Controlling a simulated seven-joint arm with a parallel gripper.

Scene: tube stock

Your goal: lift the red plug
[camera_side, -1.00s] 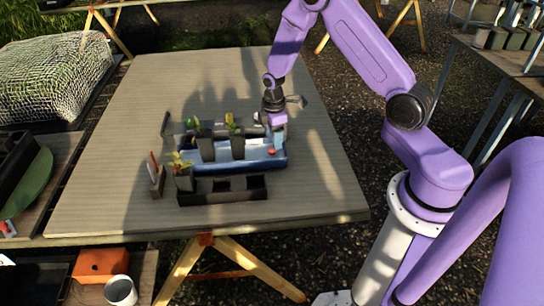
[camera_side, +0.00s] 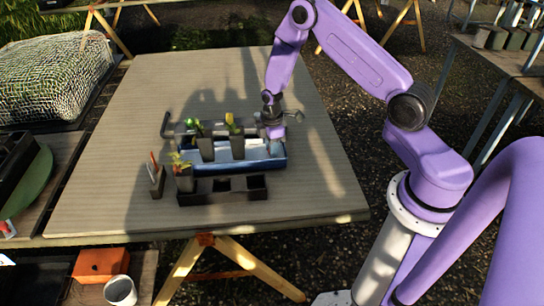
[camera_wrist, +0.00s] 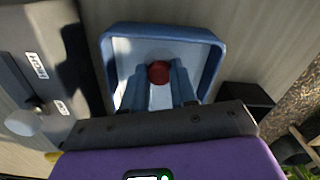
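The red plug (camera_wrist: 158,72) shows as a round red top in the wrist view, over the pale floor of the blue tray (camera_wrist: 213,63). My gripper (camera_wrist: 157,78) reaches in from below in that view, with one blue finger on each side of the plug and a pale gap between the fingers. I cannot tell whether the fingertips touch the plug. In the side view my gripper (camera_side: 275,134) is down at the right end of the blue tray (camera_side: 240,163). The plug is hidden there behind the gripper.
A black multi-cell holder (camera_side: 222,194) lies in front. The table's back and right are clear.

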